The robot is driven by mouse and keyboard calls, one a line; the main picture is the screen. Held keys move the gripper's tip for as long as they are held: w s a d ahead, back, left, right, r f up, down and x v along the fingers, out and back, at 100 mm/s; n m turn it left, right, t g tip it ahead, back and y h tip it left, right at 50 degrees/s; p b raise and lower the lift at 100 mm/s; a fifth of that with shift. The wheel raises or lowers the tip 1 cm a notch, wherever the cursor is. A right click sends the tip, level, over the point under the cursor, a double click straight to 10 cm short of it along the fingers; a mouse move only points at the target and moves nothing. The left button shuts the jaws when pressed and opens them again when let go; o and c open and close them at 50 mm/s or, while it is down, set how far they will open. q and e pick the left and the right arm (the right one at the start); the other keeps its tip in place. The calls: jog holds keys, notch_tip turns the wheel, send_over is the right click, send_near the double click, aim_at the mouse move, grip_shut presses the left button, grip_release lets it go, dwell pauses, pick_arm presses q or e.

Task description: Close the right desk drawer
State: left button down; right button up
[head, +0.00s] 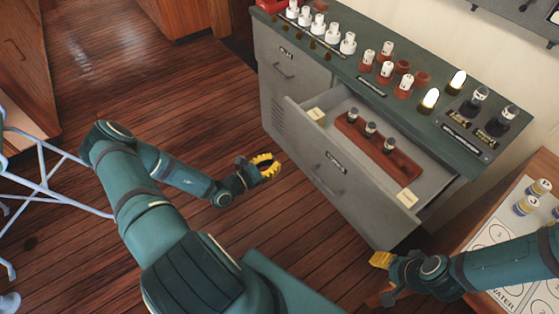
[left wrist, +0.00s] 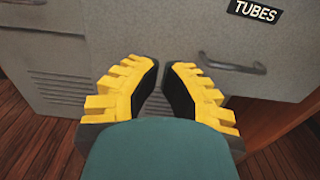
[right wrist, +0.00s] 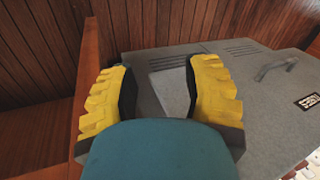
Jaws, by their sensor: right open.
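The right desk drawer (head: 430,200) of the grey cabinet stands pulled open in the head view. Inside is a red-brown rack (head: 378,150) with several dark-capped bottles. The drawer's front carries a label and a handle (head: 328,183); the left wrist view shows a handle (left wrist: 231,64) under a "TUBES" label. My left gripper (head: 267,166) is left of the drawer front, apart from it, with its fingertips (left wrist: 161,68) nearly together and nothing between them. My right gripper (head: 381,260) is low by the cabinet's near right corner; its fingers (right wrist: 158,70) are apart and empty.
The cabinet's green top (head: 345,65) holds several white-capped bottles, red-brown cups and lit lamps. A closed left drawer (head: 283,62) is beside the open one. A wooden table with a numbered sheet (head: 490,240) stands at right.

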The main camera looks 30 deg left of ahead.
aim_at(305, 145)
pick_arm(q)
jog(key=b+x, duration=0.1)
jog(key=x, duration=1)
jog(key=shift+w+d+b, duration=0.15)
jog(key=shift+w+b, duration=0.15)
pick_arm(e)
jog(key=shift+s+f, duration=0.25)
jog(key=shift+f, duration=0.65)
